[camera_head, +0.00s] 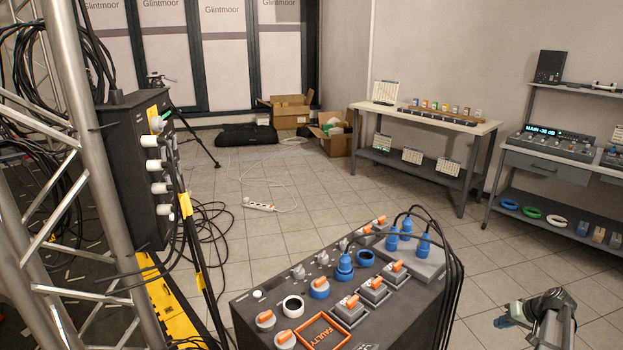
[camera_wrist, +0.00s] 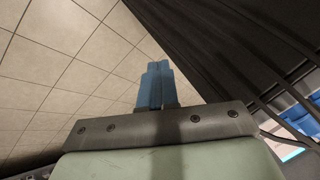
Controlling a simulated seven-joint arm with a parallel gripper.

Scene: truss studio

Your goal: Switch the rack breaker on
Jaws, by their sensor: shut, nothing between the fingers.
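A dark control box (camera_head: 300,270) stands front centre, its sloped top carrying several orange-levered switches, such as one near the middle right (camera_head: 376,282). Round knobs with orange bars, such as one at the front left (camera_head: 265,317), also sit there. No readable label tells which is the rack breaker. An orange-framed plate marked FAULTY (camera_head: 320,333) lies near the front. My gripper (camera_head: 503,321) is at the lower right, apart from the box. In the wrist view its blue fingers (camera_wrist: 155,88) are together and empty.
Blue plugs (camera_head: 423,245) with black cables rise at the box's back right. A metal truss (camera_head: 88,150) with a black distribution box (camera_head: 135,170) stands left. A bench (camera_head: 430,121) and shelving (camera_head: 540,165) stand at the back right.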

